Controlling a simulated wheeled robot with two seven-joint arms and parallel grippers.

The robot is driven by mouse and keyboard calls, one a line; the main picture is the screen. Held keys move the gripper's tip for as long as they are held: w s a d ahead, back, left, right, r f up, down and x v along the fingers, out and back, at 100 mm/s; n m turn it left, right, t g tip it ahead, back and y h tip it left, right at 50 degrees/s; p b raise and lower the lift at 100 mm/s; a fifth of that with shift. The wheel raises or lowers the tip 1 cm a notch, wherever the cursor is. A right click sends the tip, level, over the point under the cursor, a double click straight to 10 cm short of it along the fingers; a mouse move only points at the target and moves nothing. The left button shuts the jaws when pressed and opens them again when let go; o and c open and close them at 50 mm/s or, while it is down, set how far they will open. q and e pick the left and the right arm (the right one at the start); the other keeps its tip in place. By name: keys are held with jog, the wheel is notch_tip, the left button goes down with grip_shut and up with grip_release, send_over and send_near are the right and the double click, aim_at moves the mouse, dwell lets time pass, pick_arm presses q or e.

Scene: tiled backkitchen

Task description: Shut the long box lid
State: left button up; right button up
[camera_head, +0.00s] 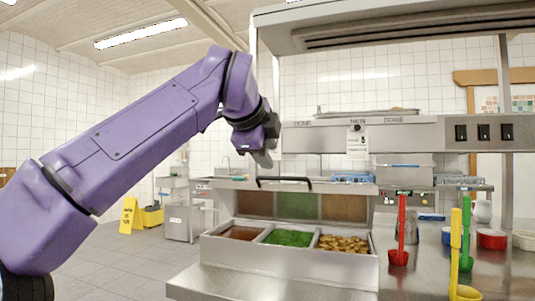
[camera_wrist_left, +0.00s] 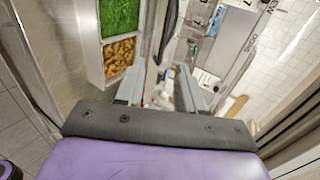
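The long metal box (camera_head: 285,268) stands on the steel counter with three compartments of brown, green and golden-brown food. Its lid (camera_head: 298,206) stands raised behind the compartments, its inner face reflecting the food. A dark bar handle (camera_head: 285,180) runs along the lid's top edge. My left gripper (camera_head: 264,158) is above the handle's left end, pointing down, apparently apart from it. In the left wrist view its two grey fingers (camera_wrist_left: 160,92) are spread with nothing clearly held. That view also shows the green and golden-brown food (camera_wrist_left: 119,55) at left. My right gripper is in neither view.
At right on the counter stand red (camera_head: 401,225), yellow (camera_head: 454,245) and green (camera_head: 466,225) ladles and a red bowl (camera_head: 491,239). A steel shelf (camera_head: 330,138) and hood (camera_head: 400,32) overhang the back. A yellow floor sign (camera_head: 129,214) stands far left.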

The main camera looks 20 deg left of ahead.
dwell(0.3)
pick_arm(q)
jog(key=v, duration=1)
jog(key=shift+s+r, duration=0.15)
jog(key=shift+s, duration=0.05)
